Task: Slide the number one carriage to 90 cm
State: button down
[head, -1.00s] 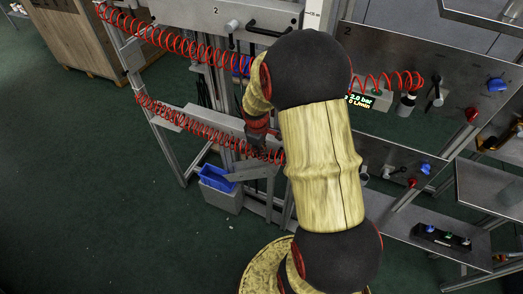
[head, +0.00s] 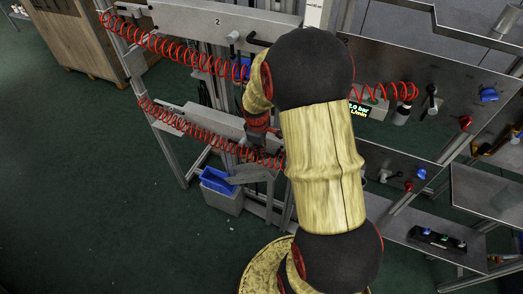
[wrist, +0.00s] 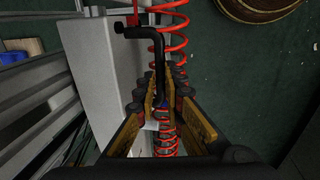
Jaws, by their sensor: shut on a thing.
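The lower carriage (head: 212,119) is a pale grey beam on the rack, left of my arm; no number on it is readable. In the wrist view its pale body (wrist: 112,90) lies left of my fingers. A black bent handle (wrist: 158,50) sticks out from it. My gripper (wrist: 160,98) is shut on the free end of this handle. In the head view my gripper (head: 262,146) is small and partly hidden by my wrist. The scale and its 90 cm mark cannot be made out.
An upper carriage marked 2 (head: 190,22) hangs above. Red coiled hoses run along both carriages; one (wrist: 168,140) passes under my fingers. A blue bin (head: 216,180) stands below. A panel with knobs (head: 440,80) is at the right. Green floor at the left is clear.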

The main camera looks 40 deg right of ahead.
notch_tip(320, 180, up, 6)
jog(key=p, duration=0.3)
jog(key=shift+w+r+p, duration=0.1)
jog(key=shift+r+p, duration=0.15)
jog(key=shift+p, duration=0.1)
jog(key=shift+f, duration=0.1)
jog(key=c, duration=1.9)
grip_release()
jog(key=shift+f, duration=0.1)
jog(key=r, duration=0.4)
jog(key=a+r, duration=0.1)
jog(key=r, duration=0.3)
jog(key=s+a+r, duration=0.1)
jog(key=r, duration=0.2)
jog(key=shift+r, duration=0.4)
